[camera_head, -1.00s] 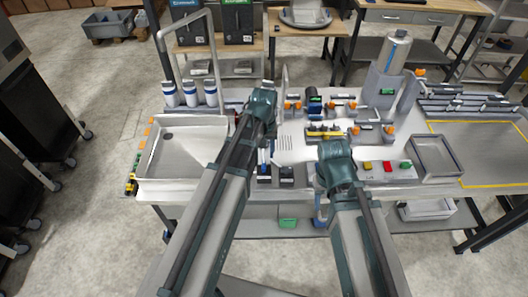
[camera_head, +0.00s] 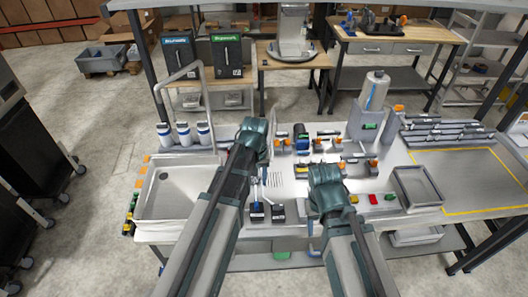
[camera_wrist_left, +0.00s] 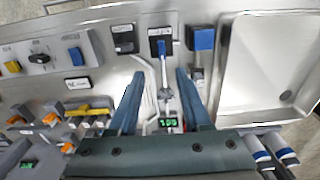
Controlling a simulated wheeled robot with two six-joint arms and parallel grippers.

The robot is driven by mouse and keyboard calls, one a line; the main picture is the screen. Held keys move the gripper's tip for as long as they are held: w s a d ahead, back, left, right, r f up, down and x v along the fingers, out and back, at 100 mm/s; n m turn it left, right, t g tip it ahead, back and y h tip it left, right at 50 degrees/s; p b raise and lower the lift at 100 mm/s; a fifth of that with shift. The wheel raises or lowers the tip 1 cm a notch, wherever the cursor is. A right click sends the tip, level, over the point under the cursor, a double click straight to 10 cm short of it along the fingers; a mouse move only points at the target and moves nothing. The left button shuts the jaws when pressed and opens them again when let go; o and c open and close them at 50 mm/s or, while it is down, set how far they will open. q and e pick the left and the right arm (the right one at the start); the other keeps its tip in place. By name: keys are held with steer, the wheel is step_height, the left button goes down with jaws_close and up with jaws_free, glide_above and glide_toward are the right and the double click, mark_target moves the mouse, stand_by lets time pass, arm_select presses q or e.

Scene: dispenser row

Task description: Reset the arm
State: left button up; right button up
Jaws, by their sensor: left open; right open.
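My left arm (camera_head: 222,205) reaches in from the lower left over the bench. In the left wrist view my left gripper (camera_wrist_left: 160,73) is open, its two dark teal fingers apart with nothing held. A blue lever (camera_wrist_left: 164,48) on a dark base shows just beyond the gap. A green number display (camera_wrist_left: 167,123) shows between the fingers, nearer the palm. My right arm (camera_head: 342,225) reaches in from the lower right, and its front end is folded down at the bench's front. The right gripper's fingers are hidden behind that arm.
A shallow basin (camera_head: 150,205) with a tall spout is left of my left arm. Several white bottles (camera_head: 184,134) stand behind it. Orange-capped fixtures (camera_head: 345,160), a cylinder dispenser (camera_head: 375,92), red and green buttons (camera_head: 375,199) and a grey tray (camera_head: 417,188) lie right.

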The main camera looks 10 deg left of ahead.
arm_select(q)
steer(key=s+d+f+m+y+b, duration=0.1)
steer(key=s+d+f+m+b, duration=0.6)
steer(key=s+d+f+b, duration=0.3)
steer(key=s+f, duration=0.1)
steer(key=s, duration=0.2)
steer(key=shift+s+f+b, duration=0.2)
steer(key=shift+s+b, duration=0.1)
steer(key=shift+s, duration=0.05)
